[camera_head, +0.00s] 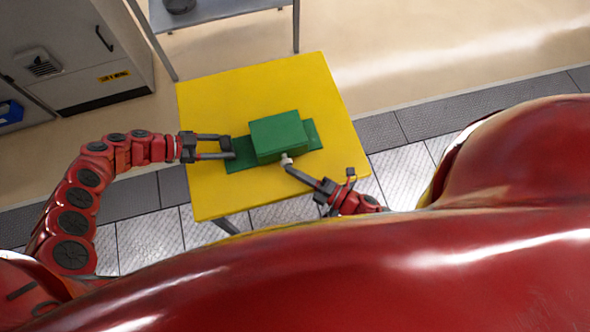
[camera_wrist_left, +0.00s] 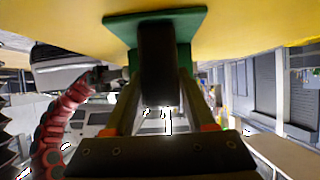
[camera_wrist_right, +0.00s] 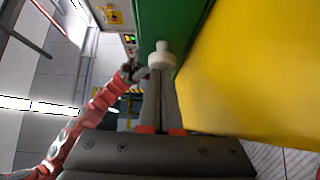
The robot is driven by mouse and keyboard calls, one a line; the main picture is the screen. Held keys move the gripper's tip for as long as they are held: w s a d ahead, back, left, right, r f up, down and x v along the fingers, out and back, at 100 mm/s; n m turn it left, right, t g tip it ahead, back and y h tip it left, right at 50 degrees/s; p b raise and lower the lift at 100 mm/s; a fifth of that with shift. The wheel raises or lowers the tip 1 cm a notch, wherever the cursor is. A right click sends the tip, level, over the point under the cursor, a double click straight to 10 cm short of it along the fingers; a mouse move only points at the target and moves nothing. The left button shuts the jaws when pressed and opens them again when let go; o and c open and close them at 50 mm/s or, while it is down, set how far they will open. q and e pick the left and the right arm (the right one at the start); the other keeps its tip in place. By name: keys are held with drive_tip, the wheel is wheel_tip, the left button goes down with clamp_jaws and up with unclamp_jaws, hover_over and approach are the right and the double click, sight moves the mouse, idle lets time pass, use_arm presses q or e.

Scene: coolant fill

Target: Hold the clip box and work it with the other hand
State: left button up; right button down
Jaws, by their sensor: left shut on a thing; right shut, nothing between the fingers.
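The clip box (camera_head: 277,134) is a green block on a wider flat green base, lying on the yellow table (camera_head: 205,195). My left gripper (camera_head: 231,147) is at the base's left end and is shut on the box there; in the left wrist view a dark upright part (camera_wrist_left: 157,65) sits between its fingers, below the green plate (camera_wrist_left: 190,20). My right gripper (camera_head: 291,165) is shut and empty, its tips at the box's near side. A small white knob (camera_wrist_right: 161,58) is right at those tips, against the green wall; whether they touch is unclear.
The yellow table is bare around the box. A grey stand (camera_head: 215,10) is behind it, and a grey cabinet (camera_head: 75,45) with a handle stands at the back left. Grey floor tiles (camera_head: 150,240) lie in front of the table.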

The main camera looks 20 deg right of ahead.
use_arm(q)
drive_tip(key=shift+d, duration=0.1)
use_arm(e)
drive_tip(key=s, duration=0.4)
drive_tip(key=shift+s+d, duration=0.15)
drive_tip(key=shift+s, duration=0.1)
use_arm(q)
drive_tip(key=o, duration=1.3)
drive_tip(key=shift+c, duration=0.2)
use_arm(e)
drive_tip(key=v, duration=0.9)
drive_tip(key=shift+d+r, duration=0.1)
